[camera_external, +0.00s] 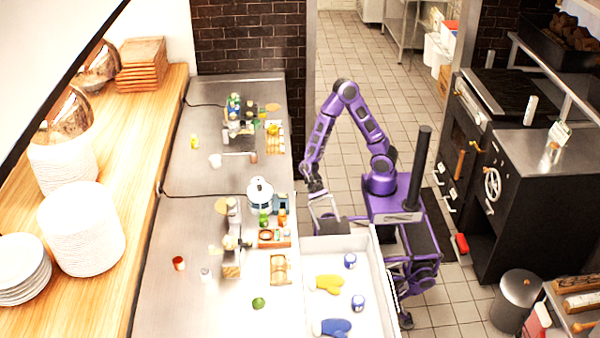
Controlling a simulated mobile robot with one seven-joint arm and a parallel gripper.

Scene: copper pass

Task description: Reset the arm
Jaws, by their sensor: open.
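My purple arm (345,120) stands on my base to the right of the steel counter (200,255). It is bent up at the elbow and reaches down to the left. My gripper (325,210) hangs near the far left corner of a white tray (375,290), close to the counter's edge. It looks open, and I see nothing held in it. Its fingers are small and pale here, so their exact gap is hard to read.
The tray holds yellow (327,283) and blue (331,327) mitt-like items and two blue-white cans (350,260). A white-lidded pot (260,195) stands on the counter left of my gripper. A dark oven (520,190) is at right. Tiled floor (375,60) behind me is clear.

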